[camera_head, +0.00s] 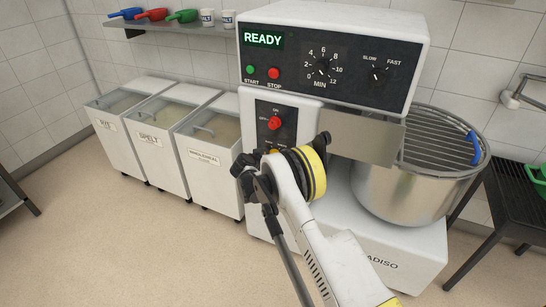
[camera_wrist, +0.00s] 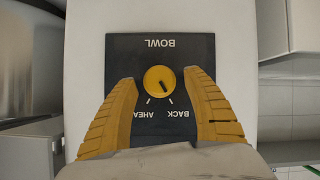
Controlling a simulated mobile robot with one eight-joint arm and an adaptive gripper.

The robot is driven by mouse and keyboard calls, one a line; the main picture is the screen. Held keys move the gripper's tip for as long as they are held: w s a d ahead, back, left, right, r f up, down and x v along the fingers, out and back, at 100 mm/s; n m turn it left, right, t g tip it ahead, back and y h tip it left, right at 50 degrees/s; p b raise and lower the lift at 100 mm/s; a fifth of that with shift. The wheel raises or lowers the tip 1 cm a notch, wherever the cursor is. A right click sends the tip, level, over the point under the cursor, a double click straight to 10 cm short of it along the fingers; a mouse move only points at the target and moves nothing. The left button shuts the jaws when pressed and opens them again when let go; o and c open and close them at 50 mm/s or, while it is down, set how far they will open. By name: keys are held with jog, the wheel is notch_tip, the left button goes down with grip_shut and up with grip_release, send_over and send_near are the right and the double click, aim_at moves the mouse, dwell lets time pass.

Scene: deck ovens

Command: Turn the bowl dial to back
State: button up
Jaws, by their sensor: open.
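The bowl dial (camera_wrist: 159,79) is a round yellow knob with a black pointer on a dark plate (camera_wrist: 130,46) marked BOWL, AHEAD and BACK. The lettering is upside down in the wrist view. The pointer slants down and right, toward the BACK side. My gripper (camera_wrist: 162,78) is open. One yellow finger is on each side of the knob, with a gap of dark plate between each finger and the knob. In the head view, my wrist and gripper hide most of the bowl dial area, below the red switch.
The white mixer shows READY on its display (camera_head: 263,40), with a red switch (camera_head: 275,122) on its front. A steel bowl (camera_head: 400,190) with a wire guard (camera_head: 440,135) is at right. Lidded flour bins (camera_head: 205,160) stand left. The floor in front (camera_head: 130,235) is clear.

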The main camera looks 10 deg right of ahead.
jog(key=v, duration=1)
jog(key=shift+s+a+r, duration=0.2)
jog(key=shift+s, duration=0.05)
jog(key=shift+r, duration=0.1)
jog(key=s+d+r+n+g+y, duration=0.1)
jog(key=s+d+r+y, duration=0.15)
jog(key=s+r, duration=0.65)
jog(key=s+d+r+n+g+y, duration=0.1)
jog(key=s+d+r, duration=0.3)
jog(key=s+r, duration=0.6)
jog(key=s+r+n+y, duration=0.2)
jog(key=s+n+y, duration=0.1)
jog(key=s, duration=2.3)
jog(key=shift+s+g+y, duration=0.4)
jog(key=shift+y, duration=0.05)
